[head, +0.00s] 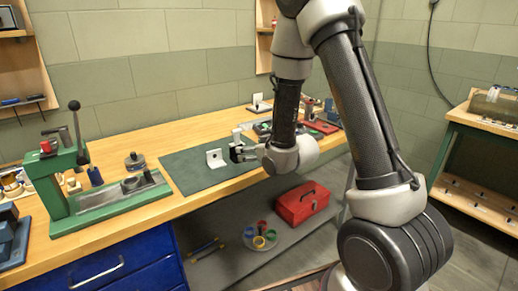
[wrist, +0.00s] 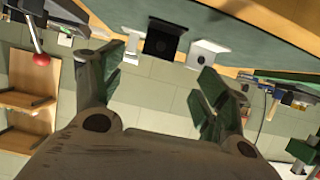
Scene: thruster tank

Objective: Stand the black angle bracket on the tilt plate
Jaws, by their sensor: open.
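In the wrist view, a black angle bracket (wrist: 167,34) with a round hole stands on the dark green mat (wrist: 235,43), beyond my fingertips and roughly in line with the gap between them. My gripper (wrist: 165,58) is open, with nothing between its green-padded fingers. In the head view, my gripper (head: 241,153) is low over the mat's right part. The black bracket is hard to tell from the dark fingers there. A white angle bracket (head: 215,159) stands on the mat left of my gripper. I cannot tell which thing is the tilt plate.
Another white piece (head: 237,136) stands just behind my gripper. A green lever press (head: 67,180) and a vise-like fixture (head: 138,190) fill the bench's left. Tools and small parts lie at the bench's right. A red toolbox (head: 301,203) sits on the lower shelf.

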